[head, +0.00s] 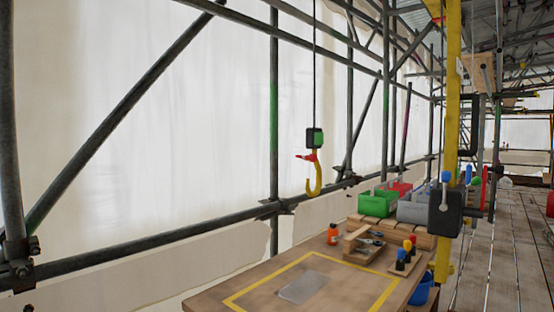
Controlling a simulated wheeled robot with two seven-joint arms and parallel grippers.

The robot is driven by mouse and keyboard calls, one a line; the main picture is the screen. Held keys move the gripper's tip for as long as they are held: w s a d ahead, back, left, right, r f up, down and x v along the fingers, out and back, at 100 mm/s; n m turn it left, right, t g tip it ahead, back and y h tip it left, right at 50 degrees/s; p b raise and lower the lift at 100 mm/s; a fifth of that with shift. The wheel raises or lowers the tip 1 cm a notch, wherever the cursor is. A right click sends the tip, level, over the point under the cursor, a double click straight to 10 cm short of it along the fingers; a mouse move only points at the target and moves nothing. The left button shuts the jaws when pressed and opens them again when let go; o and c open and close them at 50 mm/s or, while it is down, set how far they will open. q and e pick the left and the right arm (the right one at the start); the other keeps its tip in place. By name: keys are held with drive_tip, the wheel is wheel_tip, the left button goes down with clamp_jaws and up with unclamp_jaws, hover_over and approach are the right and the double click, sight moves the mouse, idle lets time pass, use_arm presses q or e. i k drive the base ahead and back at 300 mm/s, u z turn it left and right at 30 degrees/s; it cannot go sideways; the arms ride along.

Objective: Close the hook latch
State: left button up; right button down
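A yellow hook (315,182) hangs from a black and green block (314,138) on a dark cable, beyond the far side of the wooden table. A small red latch piece (306,156) sticks out to the left at the top of the hook, away from the hook's tip. The hook's mouth looks open. Nothing touches the hook. Neither of my grippers shows in the head view.
The wooden table (215,298) has a yellow outline with a grey plate (302,287) inside. An orange bottle (333,234), a green bin (378,204) and a wooden tool holder (352,240) stand toward the back right. Scaffold poles (274,100) surround the hook; a yellow post (451,110) stands right.

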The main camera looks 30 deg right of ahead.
sight(313, 158)
drive_tip(key=k, duration=1)
drive_tip(key=z, duration=1.5)
drive_tip(key=i, duration=1.1)
drive_tip(key=u, duration=0.9)
